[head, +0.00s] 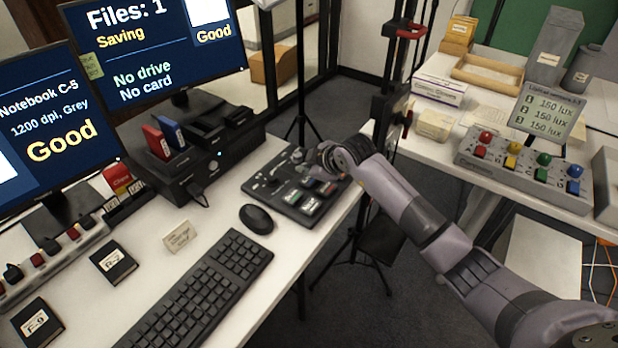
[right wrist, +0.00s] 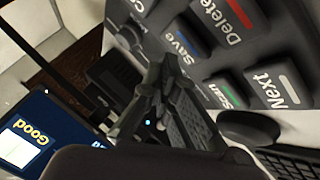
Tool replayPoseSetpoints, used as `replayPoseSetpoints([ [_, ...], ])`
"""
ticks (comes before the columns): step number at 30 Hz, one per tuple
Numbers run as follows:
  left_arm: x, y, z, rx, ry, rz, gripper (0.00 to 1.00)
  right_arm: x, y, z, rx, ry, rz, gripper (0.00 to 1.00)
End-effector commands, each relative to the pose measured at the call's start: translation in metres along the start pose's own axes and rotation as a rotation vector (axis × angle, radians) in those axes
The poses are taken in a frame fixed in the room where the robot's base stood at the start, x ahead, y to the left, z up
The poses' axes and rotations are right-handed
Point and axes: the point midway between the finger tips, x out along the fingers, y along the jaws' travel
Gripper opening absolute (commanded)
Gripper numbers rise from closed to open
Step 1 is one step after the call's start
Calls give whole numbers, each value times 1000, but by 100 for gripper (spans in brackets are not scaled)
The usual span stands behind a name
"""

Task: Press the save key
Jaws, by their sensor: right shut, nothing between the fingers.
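The save key (right wrist: 183,42), dark with a blue stripe and the word Save, shows in the right wrist view on a grey key panel (right wrist: 210,62). In the head view the panel (head: 265,192) lies at the right edge of the left desk. My right gripper (head: 306,160) is over the panel's far part in the head view. In the right wrist view its closed fingertips (right wrist: 168,72) are at the save key's lower edge; I cannot tell whether they touch it. The gripper is shut and empty. My left gripper is not in view.
The left monitor (head: 50,125) reads Good; the other monitor (head: 150,45) reads Files: 1, Saving, No drive, No card. The delete key (right wrist: 228,18), scan key (right wrist: 228,95) and another key (right wrist: 272,86) surround the save key. A mouse (head: 257,219) and keyboard (head: 200,290) lie nearby.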

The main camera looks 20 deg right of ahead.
Motion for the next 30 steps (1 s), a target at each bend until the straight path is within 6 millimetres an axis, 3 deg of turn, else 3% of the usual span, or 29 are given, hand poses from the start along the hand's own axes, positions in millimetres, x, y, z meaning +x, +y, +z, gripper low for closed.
replayPoseSetpoints([
  [14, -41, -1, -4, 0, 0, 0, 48, -33, 24, -25, 0, 1, 0, 0],
  [30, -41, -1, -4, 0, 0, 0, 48, -34, 25, -25, 0, 1, 1, 0],
])
